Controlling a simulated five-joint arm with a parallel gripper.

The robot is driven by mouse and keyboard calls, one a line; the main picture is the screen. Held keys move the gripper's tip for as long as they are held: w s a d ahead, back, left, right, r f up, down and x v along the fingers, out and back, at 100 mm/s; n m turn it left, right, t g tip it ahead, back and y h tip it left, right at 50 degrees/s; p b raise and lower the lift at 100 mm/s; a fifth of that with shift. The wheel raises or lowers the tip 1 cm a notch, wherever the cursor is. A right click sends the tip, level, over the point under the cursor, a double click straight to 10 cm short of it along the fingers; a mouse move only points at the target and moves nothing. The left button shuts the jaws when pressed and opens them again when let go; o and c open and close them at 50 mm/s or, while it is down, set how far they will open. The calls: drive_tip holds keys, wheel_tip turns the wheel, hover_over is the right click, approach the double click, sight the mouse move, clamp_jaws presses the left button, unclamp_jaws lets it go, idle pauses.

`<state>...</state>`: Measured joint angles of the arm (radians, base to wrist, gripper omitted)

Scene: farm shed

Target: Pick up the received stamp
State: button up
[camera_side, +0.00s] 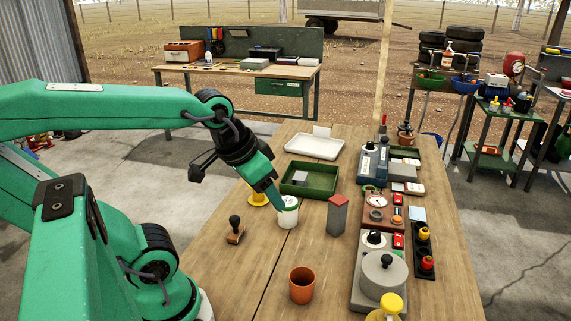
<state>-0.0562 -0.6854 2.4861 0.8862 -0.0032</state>
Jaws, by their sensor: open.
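A hand stamp (235,230) with a dark knob and a brown wooden base stands upright on the left part of the wooden table. No lettering on it can be read, so I cannot tell if it is the received stamp. My gripper (281,205) points down to the right of this stamp, apart from it. Its tip overlaps a white tub (288,217) in the picture; I cannot tell if they touch. The jaws are open and nothing shows between them.
A yellow object (257,194) sits behind the stamp. A green tray (322,180), a grey block with a red top (337,214) and a terracotta pot (302,285) stand nearby. Pots and devices crowd the right side. The table's front left is clear.

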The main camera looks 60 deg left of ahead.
drive_tip(key=w+a+f+n+g, duration=0.3)
drive_tip(key=a+f+n, duration=0.3)
drive_tip(key=a, duration=0.4)
drive_tip(key=n+g, duration=0.2)
hover_over(237, 225)
drive_tip(key=a, duration=0.2)
wheel_tip(237, 225, down, 10)
drive_tip(key=shift+w+a+r, duration=0.1)
drive_tip(key=shift+w+r, duration=0.05)
drive_tip(key=shift+f, duration=1.3)
drive_tip(key=shift+f, duration=0.1)
drive_tip(key=shift+w+f, duration=0.2)
drive_tip(key=shift+f, duration=2.3)
drive_tip(key=c, duration=1)
